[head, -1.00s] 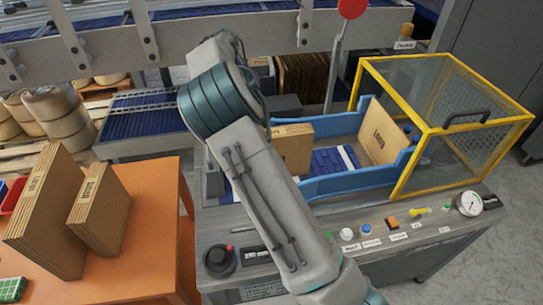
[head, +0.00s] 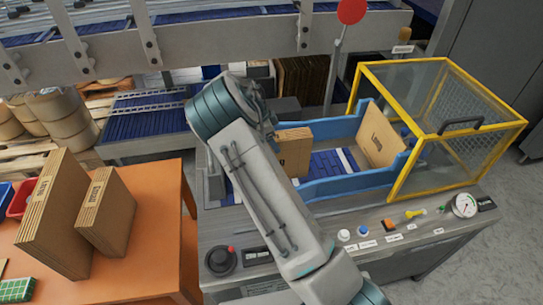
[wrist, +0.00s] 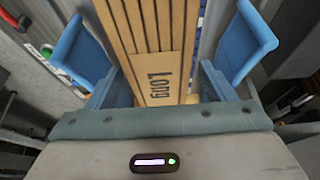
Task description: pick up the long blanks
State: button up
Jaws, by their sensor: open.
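In the wrist view, a brown bundle of blanks (wrist: 158,42) labelled "Long" lies between the two blue fingers of my gripper (wrist: 160,62). The fingers are apart, one on each side of it; I cannot tell whether either touches. In the head view, a bundle (head: 293,152) stands at the near left part of the blue-walled magazine, partly hidden by my arm. It seems to be the same one. My gripper is hidden behind my arm in the head view.
The orange table (head: 150,235) at left holds a taller bundle (head: 55,215) and a shorter one (head: 107,212). The magazine's blue wall (head: 345,184) and the yellow-framed guard (head: 455,130) are at right. A control panel (head: 345,250) runs along the front.

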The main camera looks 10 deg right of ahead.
jog(key=shift+f, duration=0.15)
grip_shut()
